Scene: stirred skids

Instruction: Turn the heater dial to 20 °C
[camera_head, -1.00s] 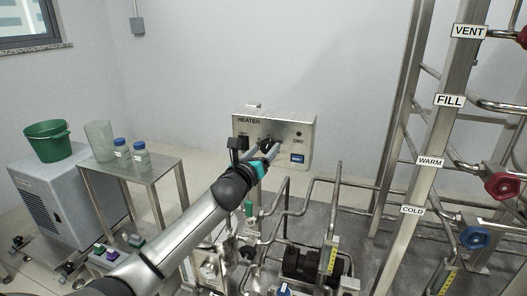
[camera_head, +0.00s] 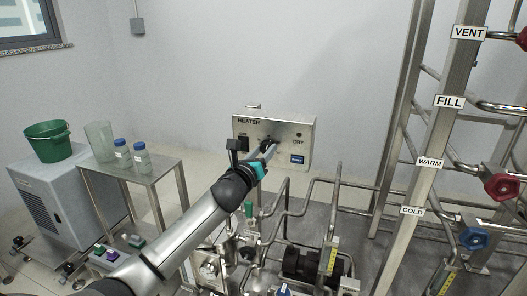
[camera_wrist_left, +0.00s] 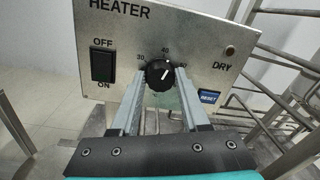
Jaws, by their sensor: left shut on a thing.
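My right gripper is not in view.
The panel also has a black OFF/ON rocker switch (camera_wrist_left: 102,65), a blue RESET button (camera_wrist_left: 208,97) and a dull red DRY lamp (camera_wrist_left: 229,51). Pipes and valves (camera_head: 335,215) fill the space below the box. A side table (camera_head: 150,168) with bottles stands left.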

